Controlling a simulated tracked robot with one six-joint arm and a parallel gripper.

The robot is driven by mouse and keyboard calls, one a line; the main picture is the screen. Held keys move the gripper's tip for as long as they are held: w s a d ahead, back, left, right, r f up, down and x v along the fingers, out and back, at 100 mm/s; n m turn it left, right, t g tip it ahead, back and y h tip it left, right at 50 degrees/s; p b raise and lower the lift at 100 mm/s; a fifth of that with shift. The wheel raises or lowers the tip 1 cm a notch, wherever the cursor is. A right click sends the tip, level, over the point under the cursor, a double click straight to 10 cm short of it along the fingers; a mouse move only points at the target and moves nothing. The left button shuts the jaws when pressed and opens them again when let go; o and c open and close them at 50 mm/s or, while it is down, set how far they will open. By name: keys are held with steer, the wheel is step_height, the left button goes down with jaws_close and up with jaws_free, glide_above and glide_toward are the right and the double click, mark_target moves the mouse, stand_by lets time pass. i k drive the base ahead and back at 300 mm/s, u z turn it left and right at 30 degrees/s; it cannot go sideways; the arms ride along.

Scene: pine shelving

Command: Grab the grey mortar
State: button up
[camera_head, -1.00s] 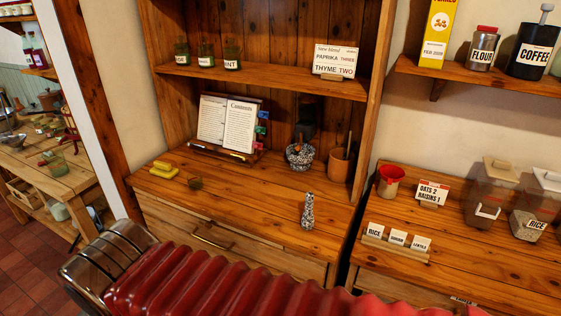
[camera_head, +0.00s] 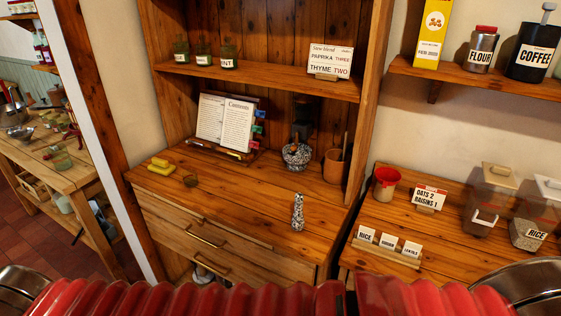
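The grey mortar (camera_head: 297,156) is a speckled stone bowl. It stands on the wooden counter of the middle shelving unit, towards the back, below the upper shelf. A matching speckled grey pestle (camera_head: 298,212) stands upright on the counter in front of it, apart from it. My gripper is not in view; only red ribbed parts of my arm show along the bottom edge, well short of the mortar.
A dark grinder (camera_head: 303,115) stands behind the mortar and a brown pot (camera_head: 336,166) to its right. The counter's front middle is clear.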

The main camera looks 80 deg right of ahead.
mark_target(297, 160)
steer(key=u, duration=0.1)
steer(key=k, duration=1.7)
steer(key=z, duration=0.55)
steer(key=i, duration=1.05)
